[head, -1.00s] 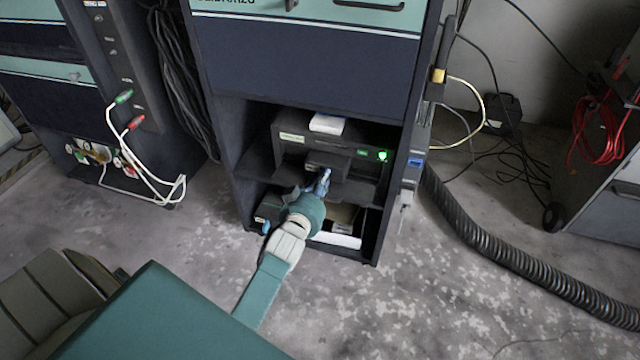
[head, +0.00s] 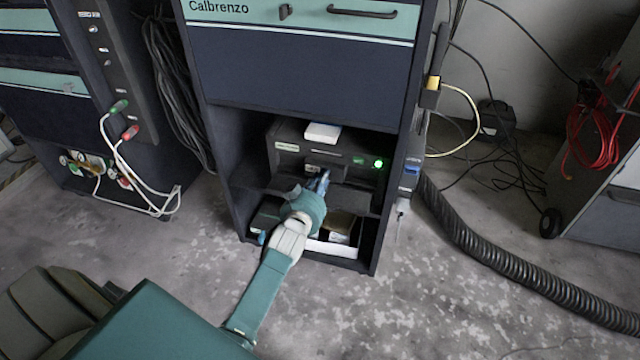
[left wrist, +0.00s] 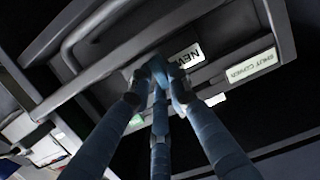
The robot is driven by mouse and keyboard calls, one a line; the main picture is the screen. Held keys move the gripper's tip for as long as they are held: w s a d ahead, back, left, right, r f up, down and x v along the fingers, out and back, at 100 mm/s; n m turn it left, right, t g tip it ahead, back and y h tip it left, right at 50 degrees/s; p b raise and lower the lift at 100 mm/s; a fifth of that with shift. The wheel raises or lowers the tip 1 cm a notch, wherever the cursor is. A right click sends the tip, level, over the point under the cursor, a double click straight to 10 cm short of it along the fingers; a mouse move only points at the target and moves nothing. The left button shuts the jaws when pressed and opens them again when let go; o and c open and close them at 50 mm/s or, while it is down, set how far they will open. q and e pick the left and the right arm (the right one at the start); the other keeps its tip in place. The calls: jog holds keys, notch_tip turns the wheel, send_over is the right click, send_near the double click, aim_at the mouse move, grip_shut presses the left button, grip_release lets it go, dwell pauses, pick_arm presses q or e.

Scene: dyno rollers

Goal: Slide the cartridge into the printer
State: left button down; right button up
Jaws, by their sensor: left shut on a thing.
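The dark printer (head: 292,151) sits on a shelf of the cabinet, with a green light lit at its front right. In the left wrist view the printer (left wrist: 250,65) has a label that seems to read "SHUT COVER". My left gripper (head: 321,180) is at the printer's front, its blue fingers shut on the dark cartridge (head: 326,164). In the left wrist view the left gripper (left wrist: 158,70) closes at the cartridge (left wrist: 186,56), which carries a "NEW" label. The cartridge is at the slot, seemingly partly inside; its depth is hidden. My right gripper is not in view.
A white block (head: 323,133) lies on top of the printer. The shelf below holds an open box (head: 338,230) and other items, close under my arm. A black hose (head: 500,268) runs along the floor at right. White cables (head: 125,165) hang at left.

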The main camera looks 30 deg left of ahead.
pick_arm(q)
jog(key=shift+w+a+r, duration=0.1)
jog(key=shift+w+r, duration=0.05)
jog(key=shift+w, duration=0.25)
jog(key=shift+w+a+b, duration=0.15)
jog(key=shift+w+b, duration=0.2)
jog(key=shift+w, duration=0.3)
jog(key=shift+w+a, duration=0.1)
jog(key=shift+w, duration=0.35)
jog(key=shift+w+a+b, duration=0.1)
jog(key=shift+w+b, duration=0.3)
jog(key=shift+w, duration=0.1)
jog(key=c, duration=1.6)
grip_release()
jog(key=shift+o, duration=0.2)
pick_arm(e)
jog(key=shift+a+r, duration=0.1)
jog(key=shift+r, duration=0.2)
